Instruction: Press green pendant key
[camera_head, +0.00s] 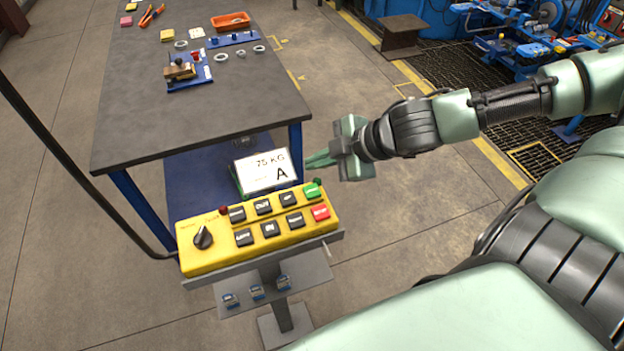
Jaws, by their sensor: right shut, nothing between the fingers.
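The yellow pendant box (270,247) sits tilted on a grey stand in the head view. It has a black rotary knob (203,238) at left, several black keys, a red key (320,212) and the green pendant key (312,191) at its upper right corner. A small dark green lamp or knob (318,181) stands just beyond the green key. My right gripper (308,160) is shut and empty. It points left and appears a little beyond the green key, apart from it. My left gripper is not in view.
A white sign reading 75 KG A (264,172) stands right behind the pendant. A dark-topped workbench (130,110) with small parts and an orange tray (231,21) lies beyond. A black cable (85,175) runs down at left.

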